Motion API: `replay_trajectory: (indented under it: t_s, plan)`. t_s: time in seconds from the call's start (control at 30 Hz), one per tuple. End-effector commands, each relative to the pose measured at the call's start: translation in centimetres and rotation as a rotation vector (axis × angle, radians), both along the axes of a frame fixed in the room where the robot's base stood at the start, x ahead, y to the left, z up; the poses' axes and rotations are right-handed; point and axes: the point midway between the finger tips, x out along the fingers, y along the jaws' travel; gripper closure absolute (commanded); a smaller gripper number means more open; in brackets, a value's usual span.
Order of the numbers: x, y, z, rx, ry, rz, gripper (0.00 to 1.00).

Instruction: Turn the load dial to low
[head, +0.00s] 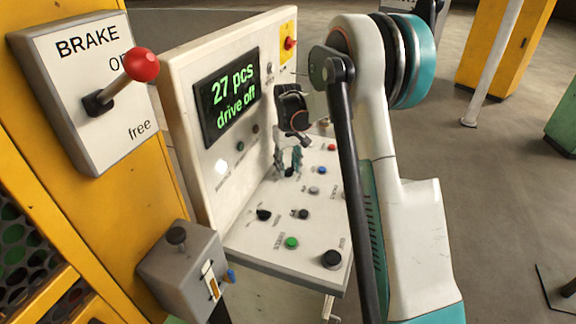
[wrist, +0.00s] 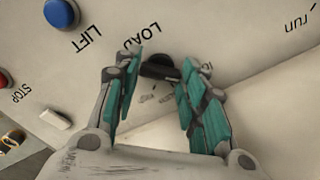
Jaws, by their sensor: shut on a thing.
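The load dial (wrist: 157,66) is a dark round knob on the pale panel, under the upside-down word LOAD in the wrist view. Small marks around it are partly covered by my fingers, and I cannot read its setting. My gripper (wrist: 162,62) has its teal-padded fingers on either side of the dial and is shut on it. In the head view my gripper (head: 288,159) reaches down to the back part of the sloping console, with the dial (head: 290,172) small and dark at its fingertips.
The console screen (head: 230,98) reads "27 pcs drive off". A blue button (wrist: 61,13) marked LIFT is near the dial. Several knobs and buttons, including a green one (head: 291,243), fill the front. A red-balled brake lever (head: 141,64) stands at the left.

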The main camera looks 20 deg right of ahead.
Motion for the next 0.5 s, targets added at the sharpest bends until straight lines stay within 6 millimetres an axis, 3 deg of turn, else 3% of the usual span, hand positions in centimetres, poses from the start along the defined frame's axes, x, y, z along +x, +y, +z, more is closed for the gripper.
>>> replay_trajectory:
  t_s: [0.07, 0.1, 0.17, 0.5]
  plan:
    - [0.01, 0.01, -0.01, 0.0, 0.0, 0.001, 0.86]
    - [0.01, 0.01, -0.01, 0.0, 0.0, 0.001, 0.53]
    - [0.01, 0.01, -0.01, 0.0, 0.0, 0.001, 0.42]
    - [0.0, 0.0, 0.1, 0.0, 0.0, 0.0, 0.42]
